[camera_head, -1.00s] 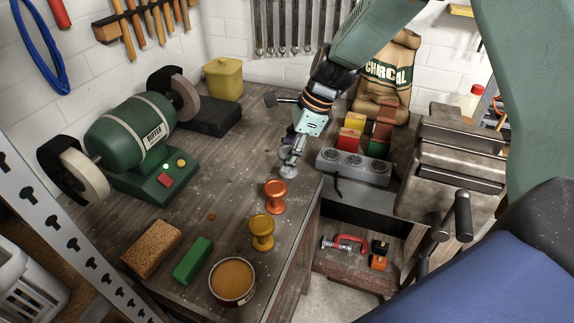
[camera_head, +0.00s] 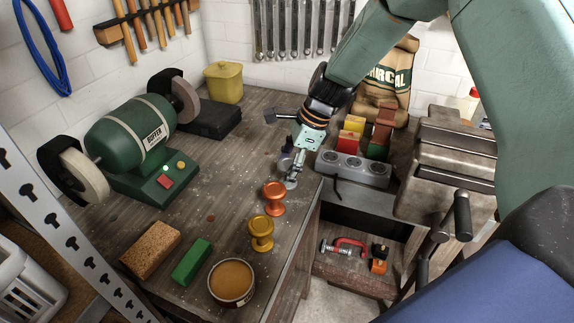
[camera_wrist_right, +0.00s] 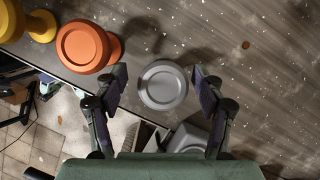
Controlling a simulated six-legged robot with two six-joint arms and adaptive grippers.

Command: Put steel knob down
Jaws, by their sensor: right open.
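The steel knob (camera_head: 291,184) stands on the wooden workbench, just behind the orange knob (camera_head: 274,198) near the bench's right edge. My right gripper (camera_head: 290,166) is low over the steel knob. In the right wrist view, the round grey top of the steel knob (camera_wrist_right: 163,86) lies between the two spread fingers (camera_wrist_right: 160,80), with a gap on each side. The right gripper is open. The orange knob (camera_wrist_right: 84,48) is left of the fingers in that view. A yellow knob (camera_head: 261,232) stands nearer the front. My left gripper is out of view.
A power strip (camera_head: 353,168) and red and yellow blocks (camera_head: 350,136) are close to the right of the gripper. A vise (camera_head: 450,165) stands further right. A tin (camera_head: 231,283), green block (camera_head: 192,262) and cork block (camera_head: 151,249) lie in front. The bench middle is clear.

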